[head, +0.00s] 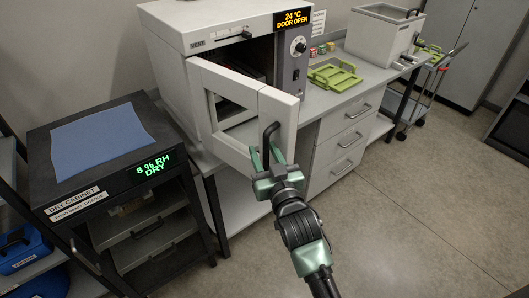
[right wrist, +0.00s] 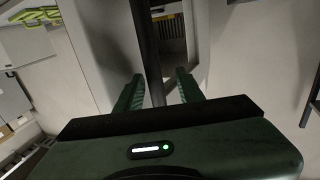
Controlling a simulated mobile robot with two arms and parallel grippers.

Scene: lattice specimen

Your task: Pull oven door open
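The oven (head: 218,27) is a white box on the bench, and its display (head: 293,18) reads "24 °C DOOR OPEN". Its white door (head: 278,108), with a window, stands partly open, swung out from its left side. A black upright bar handle (head: 270,136) is on the door near its free edge. My right gripper (head: 266,160) is at the lower part of the handle. In the right wrist view, its green fingers (right wrist: 160,90) stand apart on either side of the handle (right wrist: 148,45), with a gap visible on the right. My left gripper is not in view.
A dry cabinet (head: 52,147) with a blue sheet on top (head: 100,140) stands left of the oven. The bench (head: 377,77) carries green racks (head: 335,76) and a grey bath (head: 383,30). Drawers (head: 345,137) are below. The floor (head: 430,210) at right is clear.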

